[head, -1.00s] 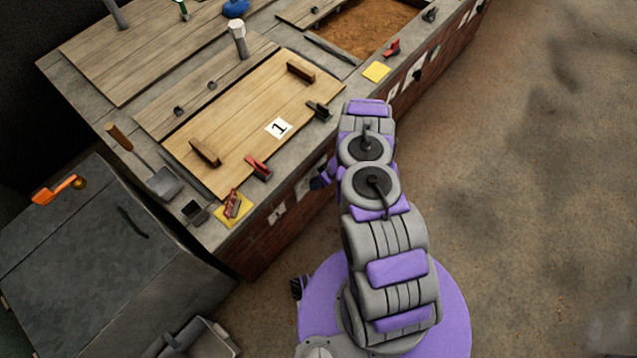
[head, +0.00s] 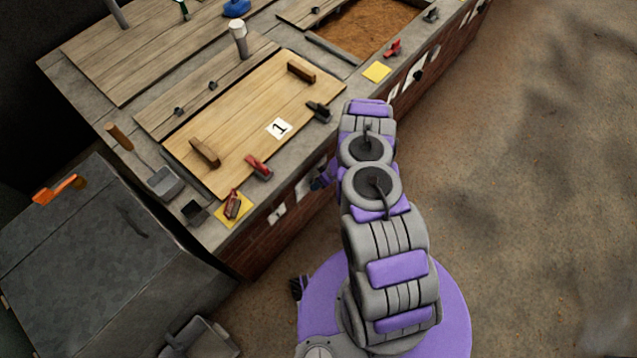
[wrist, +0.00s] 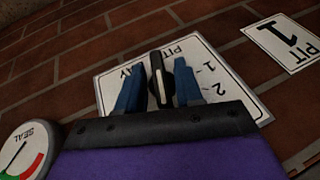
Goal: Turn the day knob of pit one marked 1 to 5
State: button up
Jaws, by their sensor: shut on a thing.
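In the wrist view, a black knob (wrist: 157,79) with a white line along it sits on a white dial plate (wrist: 113,91) on the brick wall. The plate has "PIT" lettering, with the marks 1 and 2 to the right of the knob. The other marks are hidden behind my gripper or not readable. My gripper (wrist: 159,86) has its two blue fingers on either side of the knob, shut on it. The white line runs nearly up and down in the picture.
A "PIT 1" sign (wrist: 286,41) is right of the dial and a round SEAL gauge (wrist: 25,150) is lower left. In the head view, the wooden lid marked 1 (head: 240,110) lies on the counter beside my arm. Open floor (head: 540,200) is at right.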

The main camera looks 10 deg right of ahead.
jog(key=shift+s+d+f, duration=0.1)
jog(key=shift+s+d, duration=0.05)
jog(key=shift+d, duration=0.05)
jog(key=o, duration=0.7)
jog(key=shift+c, duration=0.2)
jog(key=p+v, duration=0.4)
jog(key=v, duration=1.3)
jog(key=shift+d+p, duration=0.15)
jog(key=shift+p, duration=0.25)
